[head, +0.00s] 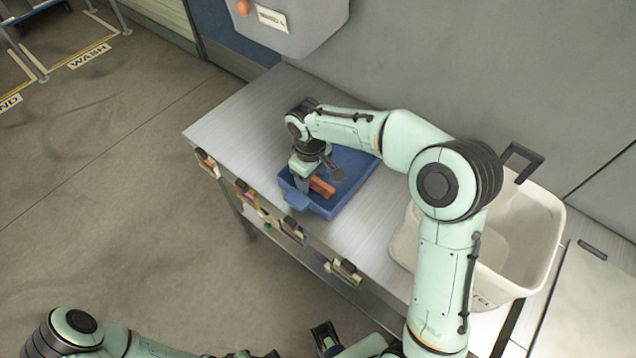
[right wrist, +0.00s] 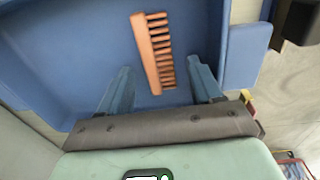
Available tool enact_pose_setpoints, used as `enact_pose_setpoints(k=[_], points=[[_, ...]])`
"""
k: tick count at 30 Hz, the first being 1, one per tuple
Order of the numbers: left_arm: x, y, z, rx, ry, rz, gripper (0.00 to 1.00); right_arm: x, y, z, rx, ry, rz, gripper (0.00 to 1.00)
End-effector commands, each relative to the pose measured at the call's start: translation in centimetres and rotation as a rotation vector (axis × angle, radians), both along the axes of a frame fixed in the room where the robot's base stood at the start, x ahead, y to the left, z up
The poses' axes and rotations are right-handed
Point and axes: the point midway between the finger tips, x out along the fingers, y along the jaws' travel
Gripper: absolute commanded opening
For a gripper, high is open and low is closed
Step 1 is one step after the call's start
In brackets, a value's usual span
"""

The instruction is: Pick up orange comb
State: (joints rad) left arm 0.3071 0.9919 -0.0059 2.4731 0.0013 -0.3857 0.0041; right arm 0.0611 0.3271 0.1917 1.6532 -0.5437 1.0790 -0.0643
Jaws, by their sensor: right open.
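The orange comb (head: 322,187) lies in the blue tray (head: 352,168) on the metal table. In the right wrist view the comb (right wrist: 150,55) lies upright in the picture, teeth to the right, on the blue tray floor (right wrist: 90,45). My right gripper (head: 304,184) is over the tray beside the comb. Its two blue-grey fingers (right wrist: 160,68) are spread on either side of the comb's lower part, with visible room between each finger and the comb. Nothing is held.
A whitish bin (head: 545,235) with a dark handle stands right of the tray. Several small coloured items hang in holders along the table's front edge (head: 290,228). The table top left of the tray (head: 240,125) is clear. A grey wall dispenser (head: 300,25) hangs behind.

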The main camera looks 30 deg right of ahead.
Motion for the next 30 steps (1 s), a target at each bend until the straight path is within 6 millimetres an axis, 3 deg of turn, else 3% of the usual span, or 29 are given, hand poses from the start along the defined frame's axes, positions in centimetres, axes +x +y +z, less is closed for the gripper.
enact_pose_setpoints(k=[4, 9, 22, 30], points=[[0.0, 0.0, 0.0, 0.000, 0.000, 0.000, 0.36, 0.0, 0.0, 0.0, 0.000, 0.000, 0.000, 0.62], [0.0, 0.0, 0.0, 0.000, 0.000, 0.000, 0.36, 0.0, 0.0, 0.1, 0.000, 0.000, 0.000, 0.06], [0.0, 0.0, 0.1, 0.000, -0.001, 0.000, 0.36, 0.1, 0.0, 0.7, 0.000, -0.003, 0.001, 0.05], [0.3, 0.0, 0.7, 0.000, -0.003, 0.000, 0.36, 0.2, 0.0, 4.5, 0.000, -0.006, -0.001, 0.05]])
